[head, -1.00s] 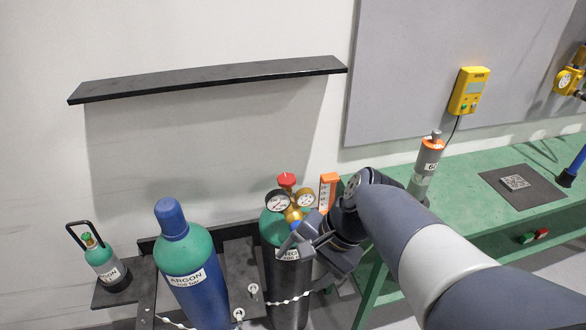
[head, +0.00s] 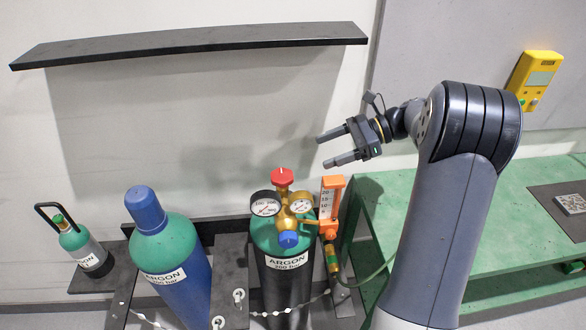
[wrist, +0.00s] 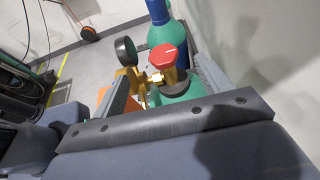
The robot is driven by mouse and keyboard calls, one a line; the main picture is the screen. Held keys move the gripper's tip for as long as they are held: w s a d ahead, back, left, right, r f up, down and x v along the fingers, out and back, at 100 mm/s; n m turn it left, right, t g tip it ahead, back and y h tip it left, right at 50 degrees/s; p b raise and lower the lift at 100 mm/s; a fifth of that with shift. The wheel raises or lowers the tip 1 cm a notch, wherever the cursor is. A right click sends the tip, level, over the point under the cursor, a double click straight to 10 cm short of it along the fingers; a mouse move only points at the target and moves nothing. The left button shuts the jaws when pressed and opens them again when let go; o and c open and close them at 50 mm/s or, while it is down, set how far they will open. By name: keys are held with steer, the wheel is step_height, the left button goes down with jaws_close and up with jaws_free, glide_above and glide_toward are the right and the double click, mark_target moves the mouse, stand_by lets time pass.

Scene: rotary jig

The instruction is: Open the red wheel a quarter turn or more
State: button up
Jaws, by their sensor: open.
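The red wheel (head: 282,177) sits on top of the brass regulator of the black argon cylinder with the green shoulder (head: 268,238). It also shows in the wrist view (wrist: 168,56), with a white mark on its top, between and beyond the two fingers. Two round gauges (head: 265,205) and a blue knob (head: 288,239) are on the regulator. My gripper (head: 327,149) is open and empty, above and to the right of the wheel, with its fingers pointing left. It does not touch the wheel.
An orange flowmeter (head: 331,205) stands just right of the regulator. A blue argon cylinder (head: 168,245) stands to the left, and a small green cylinder (head: 78,243) farther left. A black shelf (head: 190,42) juts from the wall above. A green bench (head: 400,190) is at the right.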

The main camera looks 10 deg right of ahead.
mark_target(283, 174)
steer(key=x, duration=0.4)
steer(key=f+x, duration=0.1)
steer(key=x, duration=0.3)
steer(key=f+x, duration=0.1)
steer(key=x, duration=0.3)
steer(key=shift+d+b, duration=0.35)
steer(key=shift+d, duration=0.05)
steer(key=shift+s, duration=0.1)
steer(key=c, duration=1)
steer(key=shift+o, duration=0.2)
steer(key=n+g+p, duration=0.2)
steer(key=shift+w+r+g+p, duration=0.15)
steer(key=shift+w+g+p, duration=0.1)
steer(key=shift+g+p, duration=0.05)
steer(key=shift+w+n+g+h+p, duration=0.1)
steer(key=shift+n+g+h+p, duration=0.6)
steer(key=shift+n+g, duration=0.75)
steer(key=shift+f, duration=0.2)
steer(key=o, duration=1)
steer(key=shift+c, duration=0.2)
